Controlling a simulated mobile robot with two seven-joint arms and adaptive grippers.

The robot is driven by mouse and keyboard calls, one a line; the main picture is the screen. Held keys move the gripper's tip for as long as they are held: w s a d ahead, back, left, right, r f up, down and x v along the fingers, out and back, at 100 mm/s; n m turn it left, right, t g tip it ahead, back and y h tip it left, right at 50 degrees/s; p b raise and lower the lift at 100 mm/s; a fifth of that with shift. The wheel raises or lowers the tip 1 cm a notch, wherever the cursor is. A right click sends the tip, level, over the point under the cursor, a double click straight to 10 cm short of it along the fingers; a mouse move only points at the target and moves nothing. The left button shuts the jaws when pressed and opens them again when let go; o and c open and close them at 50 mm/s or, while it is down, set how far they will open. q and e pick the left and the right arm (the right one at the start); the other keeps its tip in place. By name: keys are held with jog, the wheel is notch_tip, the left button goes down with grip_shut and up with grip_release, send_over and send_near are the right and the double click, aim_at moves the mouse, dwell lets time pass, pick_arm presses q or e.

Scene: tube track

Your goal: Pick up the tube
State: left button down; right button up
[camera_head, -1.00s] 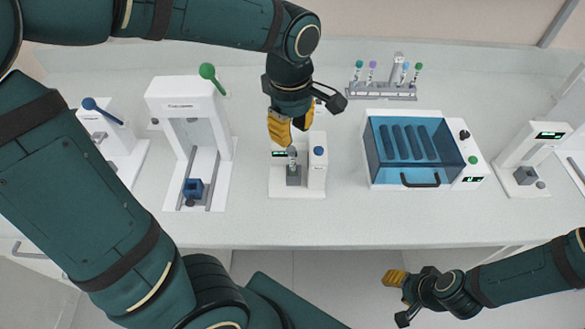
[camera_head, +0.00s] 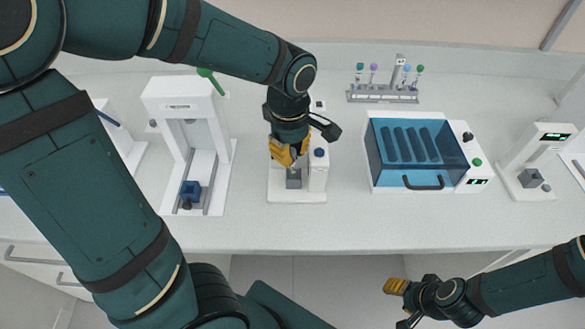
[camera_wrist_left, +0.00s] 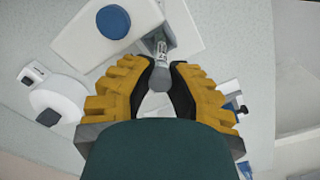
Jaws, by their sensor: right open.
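A tube with a grey cap (camera_wrist_left: 160,76) stands in the grey holder (camera_head: 293,179) of the small white device with a blue knob (camera_head: 312,185). In the left wrist view the cap lies between the two yellow fingers of my left gripper (camera_wrist_left: 161,72), their dark pads close on both sides. I cannot tell whether they press on it. In the head view my left gripper (camera_head: 288,157) is just above the holder and hides most of the tube. My right gripper (camera_head: 400,304) is open and empty, in front of the table edge.
A rack (camera_head: 383,95) at the back holds several capped tubes. A blue-lidded box (camera_head: 415,153) stands to the right, another white device (camera_head: 538,160) farther right. A tall white device (camera_head: 187,105) stands to the left. The front strip of the table is clear.

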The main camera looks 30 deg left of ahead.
pick_arm(q)
jog(key=shift+r, duration=0.15)
notch_tip(320, 180, up, 10)
jog(key=p, duration=0.3)
dwell(0.4)
jog(key=shift+f, duration=0.25)
jog(key=shift+f+b, duration=1)
jog(key=shift+f, duration=0.2)
jog(key=shift+f+b, duration=2.45)
jog(key=shift+f, duration=0.95)
jog(key=n, duration=0.5)
jog(key=shift+d, duration=0.1)
jog(key=n, duration=0.6)
jog(key=shift+s+d, duration=0.1)
